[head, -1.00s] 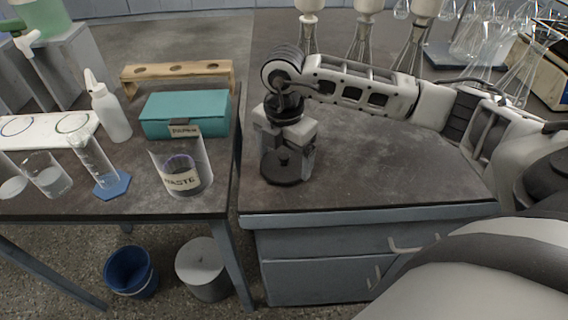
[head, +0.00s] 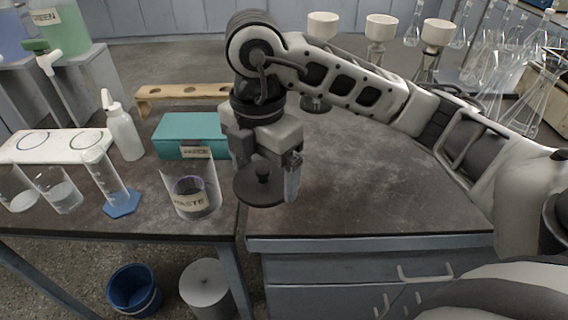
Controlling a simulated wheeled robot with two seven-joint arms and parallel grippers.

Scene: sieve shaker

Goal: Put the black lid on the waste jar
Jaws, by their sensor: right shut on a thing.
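The waste jar (head: 190,199) is a clear open glass with a "WASTE" label and dark contents, standing near the front right corner of the left table. The black lid (head: 254,194) is a dark flat disc with a small knob on top. My right gripper (head: 264,172) points down and is shut on the lid at its knob. It holds the lid roughly level, raised above the right bench, just right of the jar and apart from it. My left gripper is not in view.
A teal box (head: 190,136) stands right behind the jar. A glass cylinder on a blue base (head: 122,204), beakers and a white wash bottle (head: 124,134) are to the left. A narrow gap separates the left table from the right bench (head: 370,190), whose middle is clear.

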